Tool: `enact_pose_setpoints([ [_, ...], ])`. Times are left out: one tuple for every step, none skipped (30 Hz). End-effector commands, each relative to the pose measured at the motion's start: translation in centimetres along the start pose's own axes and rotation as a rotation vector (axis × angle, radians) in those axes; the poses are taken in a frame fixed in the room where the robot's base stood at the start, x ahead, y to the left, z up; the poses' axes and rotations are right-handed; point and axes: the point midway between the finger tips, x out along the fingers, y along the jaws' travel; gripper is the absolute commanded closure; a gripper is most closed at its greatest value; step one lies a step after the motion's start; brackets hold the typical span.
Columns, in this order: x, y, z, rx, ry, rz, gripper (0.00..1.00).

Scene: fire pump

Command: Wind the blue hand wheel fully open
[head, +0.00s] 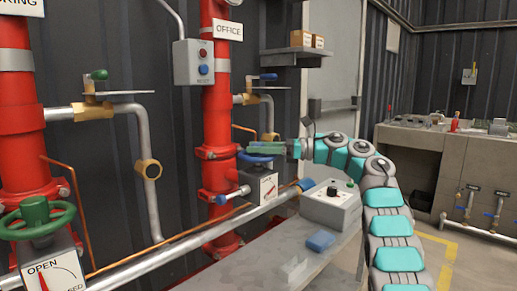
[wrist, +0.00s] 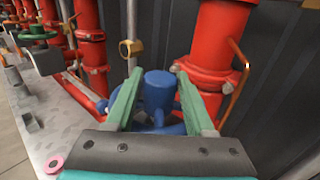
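The blue hand wheel (head: 256,159) sits on a valve box on the red pipe labelled OFFICE. In the wrist view its blue hub (wrist: 158,92) stands up in the middle, with part of the rim low behind the fingers. My gripper (head: 247,150) reaches in from the right, just above the wheel. In the wrist view my gripper (wrist: 160,72) is open, with one green finger on each side of the hub. I cannot tell whether the fingers touch it. The valve's indicator plate (head: 269,187) has a red mark, too small to read.
A green hand wheel (head: 38,218) with an OPEN plate is on the left red pipe. A grey control box (head: 330,205) and a blue block (head: 320,240) are on the bench right of the valve. A silver pipe (head: 180,248) runs low in front. A button box (head: 194,62) hangs above.

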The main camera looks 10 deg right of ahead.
Motion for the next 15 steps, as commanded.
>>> enact_pose_setpoints([
  [-0.02,0.00,0.00,0.000,0.000,0.000,0.40],
  [-0.02,0.00,-0.01,0.000,0.000,0.000,0.36],
  [-0.03,-0.01,-0.03,0.000,0.000,0.000,0.32],
  [-0.04,-0.01,-0.04,0.000,0.001,0.000,0.28],
  [-0.04,-0.01,-0.04,0.000,0.001,0.000,0.25],
  [-0.04,0.00,-0.05,0.000,0.001,0.000,0.24],
  [-0.04,-0.01,-0.06,0.001,0.001,0.000,0.24],
  [-0.05,-0.01,-0.06,0.001,0.001,0.000,0.24],
  [-0.05,-0.01,-0.07,0.001,0.001,0.000,0.24],
  [-0.05,-0.01,-0.07,0.001,0.001,0.000,0.24],
  [-0.05,-0.01,-0.08,0.001,0.001,0.000,0.24],
  [-0.07,-0.01,-0.08,0.001,0.001,0.000,0.24],
  [-0.12,-0.01,-0.07,0.001,0.001,0.000,0.24],
  [-0.22,-0.02,-0.08,0.001,0.001,0.000,0.24],
  [-0.44,-0.03,-0.07,0.000,0.000,0.000,0.24],
])
